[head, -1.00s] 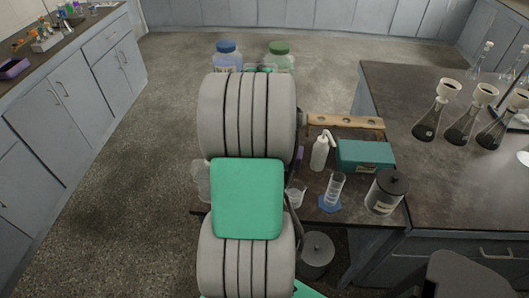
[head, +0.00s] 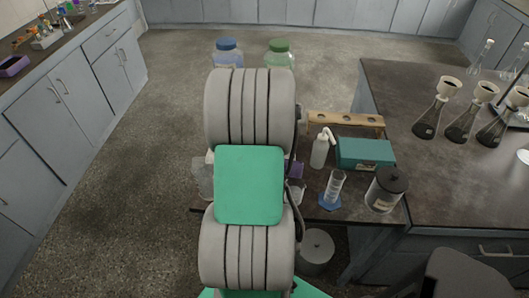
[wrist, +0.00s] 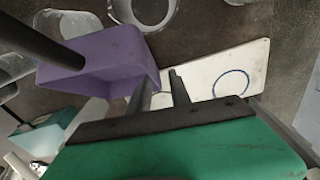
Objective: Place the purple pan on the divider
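The purple pan (wrist: 105,50) is open-topped and lies at the upper left of the wrist view. My gripper (wrist: 161,75) has two dark fingers just past my green housing. The left finger overlaps the pan's near right corner, and the right finger lies over a white board. I cannot tell whether they grip the pan's wall. I cannot identify the divider for sure.
A white board with a blue ring (wrist: 232,82) lies right of the pan. Clear cups (wrist: 150,10) stand beyond it. On the bench are a wash bottle (head: 320,150), a teal box (head: 364,153), a graduated cylinder (head: 333,188) and a dark-lidded jar (head: 386,190). Flasks (head: 431,118) stand farther right.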

